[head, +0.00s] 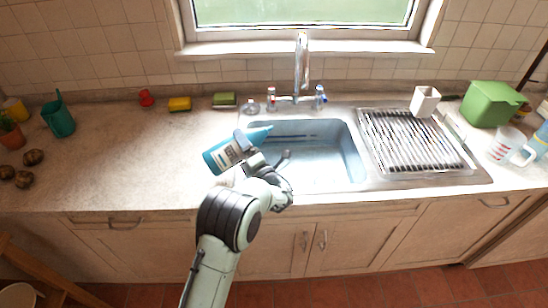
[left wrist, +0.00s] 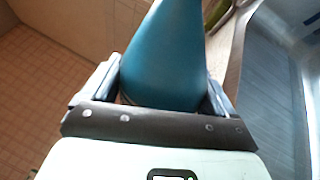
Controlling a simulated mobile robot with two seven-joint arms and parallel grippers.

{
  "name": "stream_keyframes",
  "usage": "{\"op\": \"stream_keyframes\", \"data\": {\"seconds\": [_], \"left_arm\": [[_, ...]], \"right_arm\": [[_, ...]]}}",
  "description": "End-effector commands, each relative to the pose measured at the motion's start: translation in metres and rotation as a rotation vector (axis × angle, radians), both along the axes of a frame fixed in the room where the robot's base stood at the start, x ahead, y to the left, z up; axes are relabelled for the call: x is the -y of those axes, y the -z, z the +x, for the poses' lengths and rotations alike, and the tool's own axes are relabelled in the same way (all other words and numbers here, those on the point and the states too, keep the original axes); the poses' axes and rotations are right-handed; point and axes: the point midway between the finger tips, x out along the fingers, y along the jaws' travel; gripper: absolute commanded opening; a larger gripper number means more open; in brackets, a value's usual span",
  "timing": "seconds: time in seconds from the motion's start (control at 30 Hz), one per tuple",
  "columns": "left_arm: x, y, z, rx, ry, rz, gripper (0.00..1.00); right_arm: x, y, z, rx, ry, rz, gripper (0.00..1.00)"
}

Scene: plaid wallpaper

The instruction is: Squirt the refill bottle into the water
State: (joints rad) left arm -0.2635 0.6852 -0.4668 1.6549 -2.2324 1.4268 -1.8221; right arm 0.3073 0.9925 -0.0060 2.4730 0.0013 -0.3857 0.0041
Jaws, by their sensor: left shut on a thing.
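The refill bottle (head: 223,154) is blue with a white label and a tapering tip. It lies tilted over the left edge of the sink, its tip pointing right over the basin. My left gripper (head: 249,146) is shut on the bottle. In the left wrist view the blue bottle (left wrist: 168,55) stands between the two fingers (left wrist: 162,92). The sink basin (head: 335,165) holds bluish water (head: 318,150). Part of the basin is hidden behind my left arm. My right gripper is not in view.
A tap (head: 302,65) rises behind the basin. A drying rack (head: 410,145) stands right of it, with a white holder (head: 424,101) at its back. A green box (head: 490,103) and a measuring jug (head: 506,146) are farther right.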

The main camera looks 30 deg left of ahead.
Motion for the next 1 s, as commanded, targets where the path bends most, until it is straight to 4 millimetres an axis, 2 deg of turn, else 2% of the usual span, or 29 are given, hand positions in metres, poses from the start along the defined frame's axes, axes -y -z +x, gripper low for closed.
{"op": "stream_keyframes", "data": {"seconds": [0.07, 0.2, 0.37, 1.0], "left_arm": [[-0.001, -0.007, 0.0, -0.035, -0.002, 0.029, 0.41], [-0.001, -0.004, -0.001, -0.097, -0.002, 0.068, 0.41], [0.0, -0.01, 0.001, -0.141, 0.001, 0.1, 0.41], [-0.001, -0.006, -0.001, -0.226, 0.0, 0.155, 0.41]], "right_arm": [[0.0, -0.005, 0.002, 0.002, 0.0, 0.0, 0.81], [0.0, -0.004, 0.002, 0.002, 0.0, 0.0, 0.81], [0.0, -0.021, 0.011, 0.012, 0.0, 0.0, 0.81], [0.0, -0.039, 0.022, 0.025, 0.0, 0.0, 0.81]]}}
